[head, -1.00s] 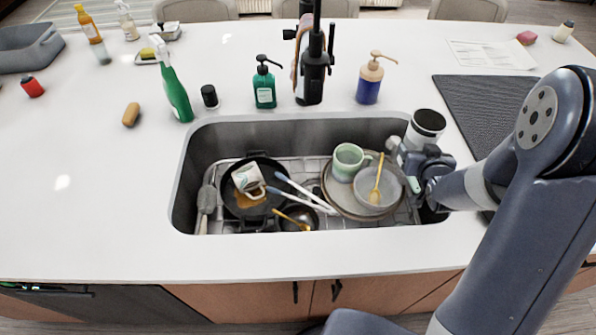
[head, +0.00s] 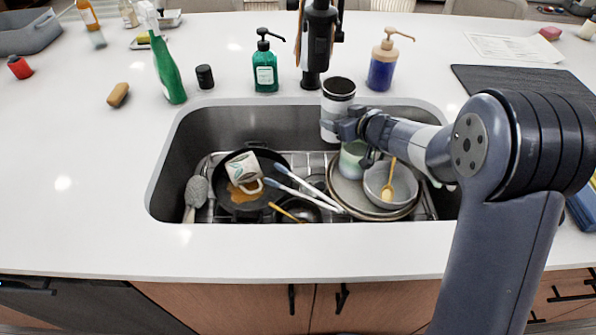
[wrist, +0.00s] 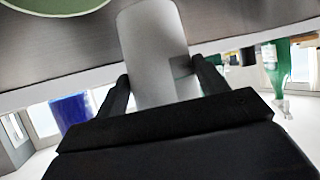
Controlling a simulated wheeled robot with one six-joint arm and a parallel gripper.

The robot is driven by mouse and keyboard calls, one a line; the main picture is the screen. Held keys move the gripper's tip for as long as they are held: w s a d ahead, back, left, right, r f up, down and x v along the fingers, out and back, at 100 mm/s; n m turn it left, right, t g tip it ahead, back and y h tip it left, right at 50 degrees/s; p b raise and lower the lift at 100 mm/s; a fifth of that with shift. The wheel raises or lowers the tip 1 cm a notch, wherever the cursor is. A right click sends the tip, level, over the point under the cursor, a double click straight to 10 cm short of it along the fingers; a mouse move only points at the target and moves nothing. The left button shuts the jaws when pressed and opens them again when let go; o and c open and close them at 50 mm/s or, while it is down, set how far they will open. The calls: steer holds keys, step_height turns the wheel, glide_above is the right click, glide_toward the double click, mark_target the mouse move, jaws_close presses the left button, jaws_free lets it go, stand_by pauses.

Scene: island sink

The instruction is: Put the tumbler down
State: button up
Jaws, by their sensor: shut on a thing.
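The tumbler (head: 336,104) is white with a dark rim and stands upright in my gripper (head: 338,126), over the back part of the sink. In the wrist view the tumbler (wrist: 157,58) is a pale cylinder between the two dark fingers of my gripper (wrist: 162,88). My gripper is shut on it. The green mug (head: 353,161) sits just below and in front of the tumbler, partly hidden by my arm. The tumbler's base appears to be above the sink contents; its exact height cannot be told.
The sink (head: 230,119) holds a black pan (head: 228,201) with a patterned mug (head: 243,168), a grey bowl (head: 404,187) on plates and several utensils. The black faucet (head: 317,45) stands directly behind the tumbler. A green soap bottle (head: 265,71) and a blue one (head: 383,68) flank it.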

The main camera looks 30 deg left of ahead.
steer(key=s+a+f+n+g+y+b, duration=0.1)
steer(key=a+f+b, duration=0.15)
steer(key=a, duration=0.25)
steer(key=s+a+f+n+g+b, duration=0.1)
steer(key=a+b, duration=0.2)
steer(key=a, duration=0.1)
steer(key=f+b, duration=0.2)
steer(key=f, duration=0.1)
steer(key=f+b, duration=0.2)
steer(key=f, duration=0.1)
steer(key=f+b, duration=0.1)
steer(key=f, duration=0.3)
steer(key=shift+s+a+b, duration=0.2)
steer(key=shift+a+b, duration=0.1)
steer(key=shift+b, duration=0.1)
steer(key=shift+f, duration=0.1)
steer(key=o, duration=0.9)
steer(key=shift+f, duration=0.1)
